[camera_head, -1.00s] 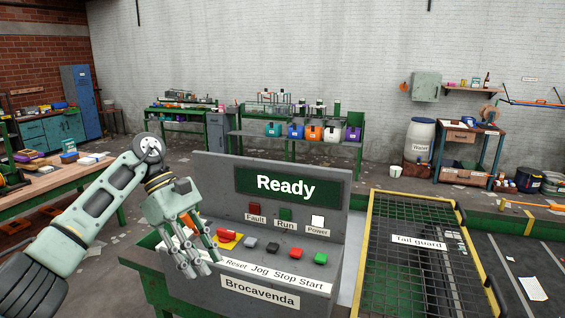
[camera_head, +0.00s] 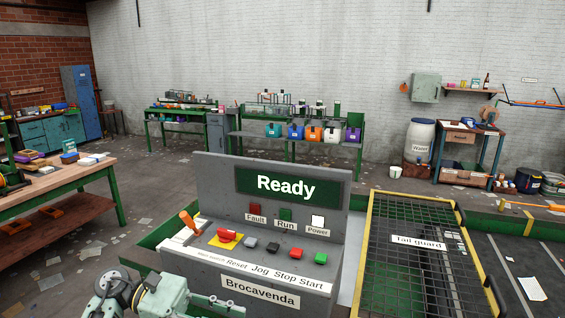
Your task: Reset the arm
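The grey control console (camera_head: 215,180) stands in front of me, with a green screen (camera_head: 290,187) reading "Ready". Its sloped top carries an orange lever (camera_head: 189,221) at the left end, a red knob (camera_head: 227,235) on a yellow plate, a grey button (camera_head: 250,242), a dark button (camera_head: 273,248), a red button (camera_head: 296,253) and a green button (camera_head: 320,258). My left gripper (camera_head: 222,304) is low at the bottom edge, in front of the console and apart from the controls. It is partly cut off, so its opening is unclear. My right gripper is out of view.
A yellow-framed mesh "Tail guard" (camera_head: 418,241) lies right of the console, beside a dark belt. A wooden workbench (camera_head: 60,180) stands at the left. The floor between the console and the back benches is open, with scattered papers.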

